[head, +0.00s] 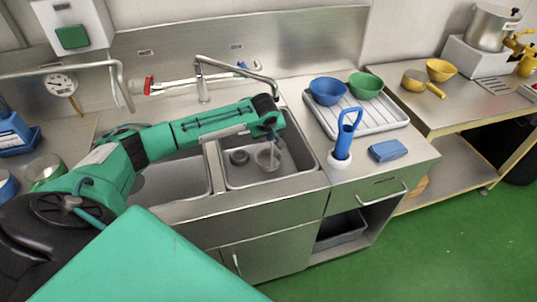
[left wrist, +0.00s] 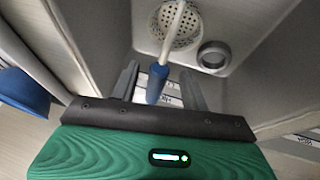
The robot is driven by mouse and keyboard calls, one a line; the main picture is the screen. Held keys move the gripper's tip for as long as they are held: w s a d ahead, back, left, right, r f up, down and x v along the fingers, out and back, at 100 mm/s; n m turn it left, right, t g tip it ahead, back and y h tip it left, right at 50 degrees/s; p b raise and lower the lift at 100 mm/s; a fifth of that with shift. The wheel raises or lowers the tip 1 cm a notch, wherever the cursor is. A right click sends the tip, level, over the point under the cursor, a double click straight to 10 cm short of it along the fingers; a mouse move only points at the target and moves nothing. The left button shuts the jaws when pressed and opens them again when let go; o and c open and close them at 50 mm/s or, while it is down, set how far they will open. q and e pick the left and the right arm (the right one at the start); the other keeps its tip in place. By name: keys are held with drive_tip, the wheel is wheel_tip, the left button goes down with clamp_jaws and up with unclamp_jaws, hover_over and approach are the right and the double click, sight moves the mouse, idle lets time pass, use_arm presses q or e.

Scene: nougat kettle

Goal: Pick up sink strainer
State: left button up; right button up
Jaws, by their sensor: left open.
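The sink strainer is a pale perforated cup with a white stem and a blue grip. Its cup (head: 267,160) stands in the right sink basin, and in the left wrist view the strainer (left wrist: 181,28) shows at the top. My left gripper (head: 270,133) reaches down over the basin, above the strainer. In the left wrist view my left gripper (left wrist: 160,85) is open, with the strainer's blue grip showing between its two fingers. I cannot tell whether a finger touches the grip. The right gripper is not in view.
A round drain (head: 239,157) lies left of the strainer. Basin walls are close around the gripper. The faucet (head: 203,85) stands behind. To the right are a drying tray (head: 385,122), blue bowl (head: 327,91), green bowl (head: 366,85), upright blue-handled tool (head: 346,135) and blue cloth (head: 389,150).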

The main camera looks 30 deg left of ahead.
use_arm(q)
drive_tip(key=x, duration=0.3)
drive_tip(key=shift+w+f, duration=0.1)
drive_tip(key=shift+w, duration=0.1)
clamp_jaws()
